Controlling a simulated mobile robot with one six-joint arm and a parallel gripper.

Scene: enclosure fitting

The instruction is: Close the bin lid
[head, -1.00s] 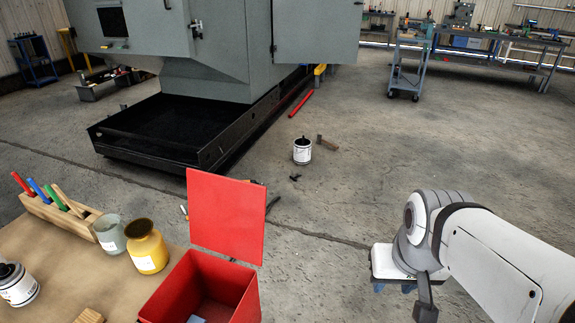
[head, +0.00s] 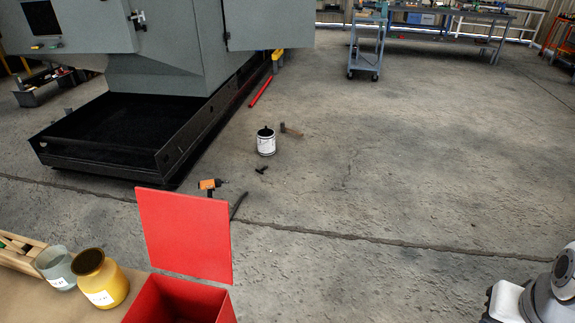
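The red bin (head: 163,298) stands on the workbench at the bottom of the head view, cut off by the lower edge. Its red lid (head: 186,236) is open, standing nearly upright at the bin's far side. Only part of the bin's dark inside shows. Part of my arm shows in the bottom right corner, well to the right of the bin and apart from it. My gripper's fingers are not in view.
A yellow jar (head: 101,280) and a grey-green glass jar (head: 57,267) stand left of the bin on the workbench (head: 48,305). A wooden holder (head: 20,253) is at the left edge. A white can (head: 266,141) stands on the floor beyond. The floor right of the bin is clear.

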